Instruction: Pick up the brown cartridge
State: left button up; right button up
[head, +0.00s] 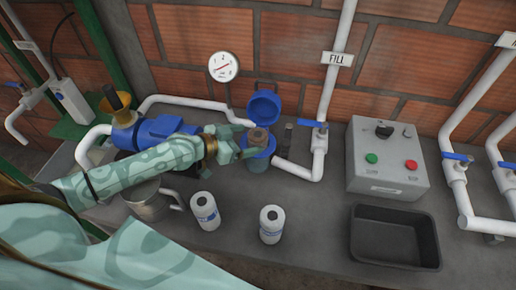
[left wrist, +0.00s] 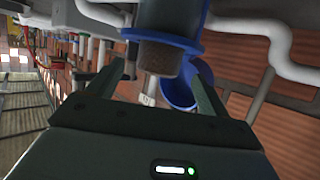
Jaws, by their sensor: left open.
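The brown cartridge (head: 258,136) stands in a blue-rimmed filter housing (head: 258,163), its top sticking out above the rim. The housing's round blue lid (head: 264,107) is swung open behind it. My left gripper (head: 245,144) is open, just left of the cartridge top in the head view. In the left wrist view the cartridge's brown end (left wrist: 162,60) shows between the two spread fingers (left wrist: 165,82), apart from both. The cartridge's lower part is hidden inside the housing. My right gripper is not in view.
Two white cartridges (head: 205,211) (head: 271,224) stand on the grey bench in front. A black tray (head: 393,237) lies at right, below a control box (head: 386,160). White pipes with blue valve handles (head: 314,124) rise close to the housing. A metal jug (head: 148,203) stands at left.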

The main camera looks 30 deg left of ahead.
aim_at(252, 137)
pick_arm(q)
jog(key=x, duration=0.4)
jog(key=shift+w+d+r, duration=0.15)
jog(key=shift+w+d, duration=0.15)
jog(key=shift+s, duration=0.1)
jog(key=c, duration=1.4)
jog(key=shift+c, duration=0.2)
